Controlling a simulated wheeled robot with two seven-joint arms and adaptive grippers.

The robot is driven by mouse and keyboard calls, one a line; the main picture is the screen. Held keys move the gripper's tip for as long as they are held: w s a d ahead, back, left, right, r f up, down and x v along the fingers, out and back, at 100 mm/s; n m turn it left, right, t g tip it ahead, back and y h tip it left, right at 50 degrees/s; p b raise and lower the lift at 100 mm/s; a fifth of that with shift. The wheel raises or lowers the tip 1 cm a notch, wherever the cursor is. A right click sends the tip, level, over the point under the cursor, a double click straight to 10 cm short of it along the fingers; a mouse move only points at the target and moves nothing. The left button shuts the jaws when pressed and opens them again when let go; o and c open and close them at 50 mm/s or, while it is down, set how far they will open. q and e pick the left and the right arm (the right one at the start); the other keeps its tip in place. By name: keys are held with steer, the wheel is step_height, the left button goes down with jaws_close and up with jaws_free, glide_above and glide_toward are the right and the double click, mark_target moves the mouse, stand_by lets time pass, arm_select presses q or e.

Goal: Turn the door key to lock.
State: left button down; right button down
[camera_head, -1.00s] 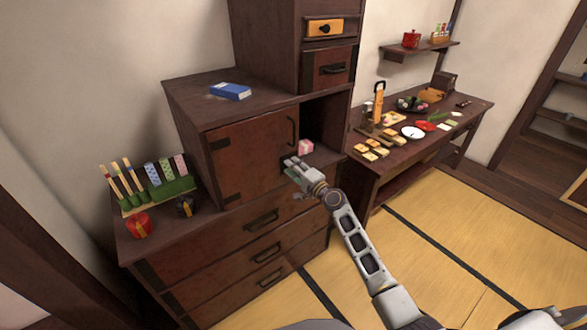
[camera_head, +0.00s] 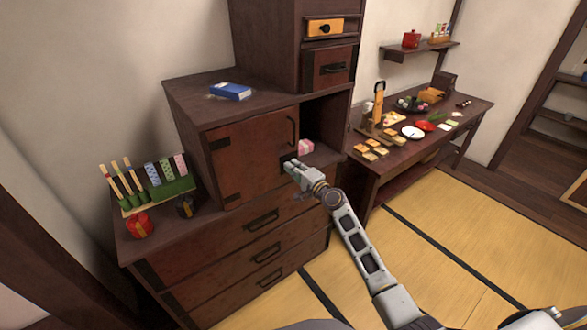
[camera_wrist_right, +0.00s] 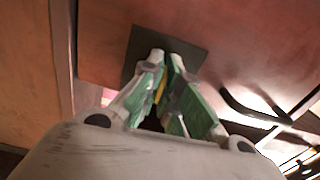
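The cabinet door (camera_head: 255,150) is a reddish-brown panel, shut, with a dark handle at its right edge. My right gripper (camera_head: 290,166) is at the door's lower right corner. In the right wrist view the gripper (camera_wrist_right: 168,62) is in front of a dark square plate (camera_wrist_right: 138,42) on the door (camera_wrist_right: 235,35). Its green-padded fingers are close together around a thin yellow strip, the door key (camera_wrist_right: 160,84). Most of the key is hidden by the fingers, so its angle in the lock is unclear. My left gripper is out of view.
A blue book (camera_head: 230,91) lies on the cabinet top. A green rack (camera_head: 165,190) and red pouch (camera_head: 138,226) stand left. A low table (camera_head: 460,115) with food is at right.

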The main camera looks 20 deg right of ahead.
steer(key=shift+f+n, duration=0.1)
steer(key=shift+n, duration=0.2)
steer(key=n+b, duration=0.3)
steer(key=n, duration=0.4)
steer(key=shift+b, duration=0.4)
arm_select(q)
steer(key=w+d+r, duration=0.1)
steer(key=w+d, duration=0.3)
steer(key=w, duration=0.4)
arm_select(e)
steer(key=n, duration=0.3)
steer(key=n+p, duration=0.1)
steer(key=n, duration=0.2)
steer(key=shift+n, duration=0.3)
steer(key=shift+n+p, duration=0.7)
steer(key=shift+n, duration=1)
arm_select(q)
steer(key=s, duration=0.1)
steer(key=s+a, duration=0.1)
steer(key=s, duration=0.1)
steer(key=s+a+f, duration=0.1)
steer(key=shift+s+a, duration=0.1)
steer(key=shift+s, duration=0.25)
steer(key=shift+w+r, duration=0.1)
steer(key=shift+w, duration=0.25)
